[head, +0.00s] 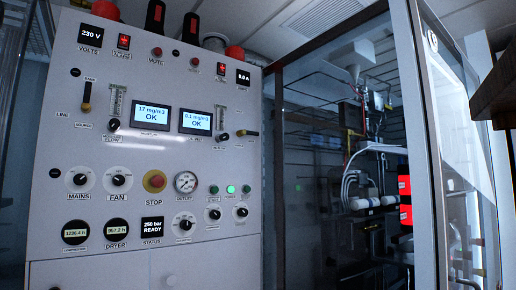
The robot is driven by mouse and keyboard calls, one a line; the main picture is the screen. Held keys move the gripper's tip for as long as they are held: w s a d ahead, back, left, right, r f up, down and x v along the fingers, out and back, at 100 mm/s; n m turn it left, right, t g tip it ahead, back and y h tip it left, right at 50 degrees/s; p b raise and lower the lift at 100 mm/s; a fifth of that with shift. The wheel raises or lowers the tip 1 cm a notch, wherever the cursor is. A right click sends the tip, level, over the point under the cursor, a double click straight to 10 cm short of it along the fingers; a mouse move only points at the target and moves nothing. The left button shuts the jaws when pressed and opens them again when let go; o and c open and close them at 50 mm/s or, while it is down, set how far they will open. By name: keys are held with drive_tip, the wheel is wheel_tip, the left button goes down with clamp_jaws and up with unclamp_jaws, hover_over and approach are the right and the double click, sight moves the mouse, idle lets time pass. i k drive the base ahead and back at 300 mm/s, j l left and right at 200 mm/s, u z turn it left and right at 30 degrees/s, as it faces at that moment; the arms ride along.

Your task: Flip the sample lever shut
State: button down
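The control panel (50,140) fills the left half of the head view. A small lever with a yellowish handle (247,133) lies roughly horizontal at the panel's right side, beside the right flow tube (221,117). I cannot read its label, so I cannot confirm it is the sample lever. A second lever (86,96) at the upper left has a yellowish handle and a black end and stands upright, with labels that seem to read LINE, BANK and SOURCE. My gripper is not in view.
Two lit displays (151,116) reading OK sit mid-panel. A yellow-ringed STOP button (154,181), a gauge (186,182) and several knobs are below. A glass-sided enclosure (330,160) with pipework stands right of the panel. A dark brown object (496,85) juts in at the right edge.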

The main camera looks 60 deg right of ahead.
sight(243, 132)
drive_tip(key=z, duration=1)
